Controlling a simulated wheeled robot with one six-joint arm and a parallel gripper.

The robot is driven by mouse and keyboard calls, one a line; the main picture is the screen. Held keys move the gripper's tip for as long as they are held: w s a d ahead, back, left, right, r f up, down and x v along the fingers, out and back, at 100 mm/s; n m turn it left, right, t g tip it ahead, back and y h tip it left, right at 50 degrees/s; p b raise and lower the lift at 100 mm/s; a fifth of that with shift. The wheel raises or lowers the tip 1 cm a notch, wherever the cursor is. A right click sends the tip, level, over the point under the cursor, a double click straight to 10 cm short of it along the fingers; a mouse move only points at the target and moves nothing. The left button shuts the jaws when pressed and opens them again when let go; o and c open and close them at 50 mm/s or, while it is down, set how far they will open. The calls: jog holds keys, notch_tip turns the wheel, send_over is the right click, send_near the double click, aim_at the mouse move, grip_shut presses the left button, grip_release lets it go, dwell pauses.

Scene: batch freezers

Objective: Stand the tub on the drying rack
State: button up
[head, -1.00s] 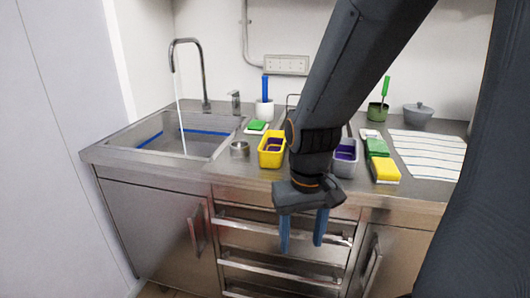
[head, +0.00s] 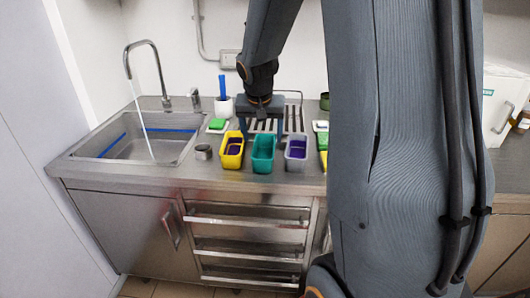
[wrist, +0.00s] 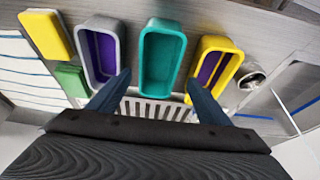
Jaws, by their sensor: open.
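Three small open tubs stand in a row on the steel counter: a yellow tub (head: 232,150), a teal tub (head: 263,154) and a grey tub (head: 296,153). The teal tub looks empty; the yellow and grey ones show purple inside. The slatted drying rack (head: 294,119) lies right behind them, and its bars (wrist: 160,109) show in the wrist view with nothing seen on them. My gripper (head: 262,131) is open and empty, pointing down above the rack, just behind the teal tub. In the wrist view, the teal tub (wrist: 162,58) lies between and beyond my blue fingers.
A sink (head: 140,140) with running water is at the left. A metal cup (head: 203,152) stands left of the yellow tub. A white holder (head: 223,106) with a blue handle is behind. In the wrist view, yellow (wrist: 47,36) and green (wrist: 72,79) sponges lie beside the grey tub.

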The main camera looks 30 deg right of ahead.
aim_at(265, 156)
jog(key=shift+s+p+x, duration=0.15)
jog(key=shift+p+x, duration=0.25)
jog(key=shift+x, duration=1.3)
jog(key=shift+s+p+x, duration=0.1)
jog(key=shift+p+x, duration=0.3)
jog(key=shift+x, duration=1.35)
jog(key=c, duration=1.1)
